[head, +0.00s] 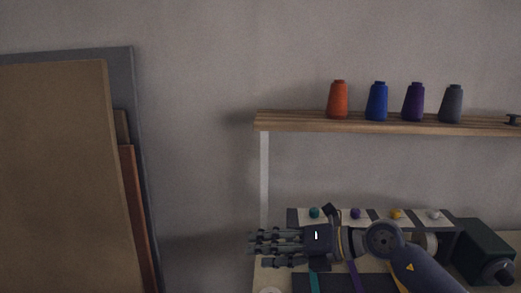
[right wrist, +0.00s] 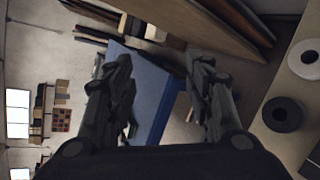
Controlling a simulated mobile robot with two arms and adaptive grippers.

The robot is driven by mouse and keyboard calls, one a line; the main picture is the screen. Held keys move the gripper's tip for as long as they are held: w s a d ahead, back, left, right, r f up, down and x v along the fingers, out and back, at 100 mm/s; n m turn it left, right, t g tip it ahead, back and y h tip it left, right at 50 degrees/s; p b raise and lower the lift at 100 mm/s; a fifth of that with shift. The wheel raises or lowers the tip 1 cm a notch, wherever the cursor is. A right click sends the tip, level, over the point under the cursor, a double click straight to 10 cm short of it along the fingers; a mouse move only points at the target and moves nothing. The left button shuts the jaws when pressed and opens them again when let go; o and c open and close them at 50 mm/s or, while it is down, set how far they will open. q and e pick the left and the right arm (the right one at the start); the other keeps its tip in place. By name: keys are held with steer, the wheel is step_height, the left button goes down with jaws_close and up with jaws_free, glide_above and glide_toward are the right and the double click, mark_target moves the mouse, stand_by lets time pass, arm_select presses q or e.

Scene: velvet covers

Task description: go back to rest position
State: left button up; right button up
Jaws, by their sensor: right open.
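My right gripper (head: 255,248) reaches in from the lower right in the head view, with its fingers pointing left near the left end of the workbench. In the right wrist view its two fingers (right wrist: 160,75) are spread apart with nothing held between them. A blue surface (right wrist: 157,95) shows beyond and below the gap. My left gripper is in neither view.
A wooden shelf (head: 300,122) carries orange (head: 338,100), blue (head: 377,102), purple (head: 413,102) and grey (head: 451,104) spools. A dark box-like machine (head: 482,245) stands at the bench's right. Boards (head: 60,170) lean on the wall at left. Wall between is bare.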

step_height(320, 180, up, 8)
steer(key=s+a+m+t+y, duration=0.3)
steer(key=m+t+y, duration=0.1)
steer(key=m+y, duration=0.15)
steer(key=w+d+m+t+h, duration=0.2)
steer(key=d+m+t+h, duration=0.2)
steer(key=d+m+t, duration=0.55)
steer(key=s+d+f+m+g+h, duration=0.1)
steer(key=s+d+f+m+h, duration=0.1)
steer(key=d+f+m+h, duration=0.55)
steer(key=s+d+f+m+g+h, duration=0.1)
steer(key=d+f+m+h, duration=0.4)
steer(key=f+m+h, duration=0.5)
steer(key=s+f+m+g+y, duration=0.2)
steer(key=s+f+g, duration=0.4)
steer(key=s+f, duration=0.55)
steer(key=s+f+m+g+y, duration=0.1)
steer(key=s+f+g, duration=0.6)
steer(key=s, duration=0.7)
step_height(320, 180, down, 27)
steer(key=s, duration=0.1)
steer(key=s+d+f+g, duration=0.2)
steer(key=s+d+f, duration=0.1)
steer(key=s+f, duration=1.4)
steer(key=shift+s, duration=0.3)
